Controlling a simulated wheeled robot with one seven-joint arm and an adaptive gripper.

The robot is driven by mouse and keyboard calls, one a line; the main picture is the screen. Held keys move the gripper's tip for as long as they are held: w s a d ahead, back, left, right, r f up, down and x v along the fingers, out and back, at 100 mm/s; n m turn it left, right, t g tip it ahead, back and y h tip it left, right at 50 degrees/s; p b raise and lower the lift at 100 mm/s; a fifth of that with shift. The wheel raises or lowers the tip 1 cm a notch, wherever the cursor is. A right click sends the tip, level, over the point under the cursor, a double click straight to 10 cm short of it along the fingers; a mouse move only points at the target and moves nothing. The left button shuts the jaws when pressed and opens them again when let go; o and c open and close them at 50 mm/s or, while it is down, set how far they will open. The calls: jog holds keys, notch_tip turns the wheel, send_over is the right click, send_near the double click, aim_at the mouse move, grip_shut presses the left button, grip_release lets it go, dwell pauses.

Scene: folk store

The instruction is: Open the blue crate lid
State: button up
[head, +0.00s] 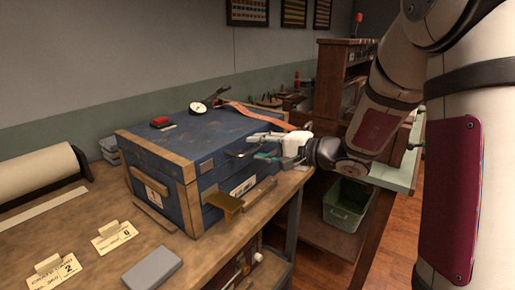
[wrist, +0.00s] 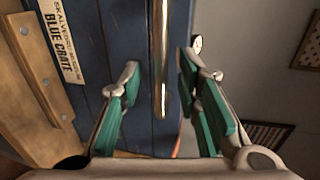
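The blue crate (head: 222,162) with wooden edging stands on the workbench, and its lid (head: 205,128) lies shut on top. In the wrist view its blue front (wrist: 115,45) shows with a "BLUE CRATE" label (wrist: 62,40). A metal bar handle (wrist: 160,60) on the front also shows in the head view (head: 240,154). My gripper (head: 262,147) is at the crate's front by the handle. In the wrist view my gripper (wrist: 158,82) is open, its teal-padded fingers on either side of the bar. I cannot tell whether they touch it.
On the lid lie a red block (head: 158,121), a round dial (head: 198,107) and an orange strap (head: 263,114). Number cards (head: 114,236) and a grey block (head: 152,267) lie on the bench (head: 208,262). A green bin (head: 346,204) stands lower right.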

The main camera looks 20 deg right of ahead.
jog(key=shift+w+a+f, duration=0.1)
jog(key=shift+w+a, duration=0.25)
jog(key=shift+w, duration=0.1)
grip_shut()
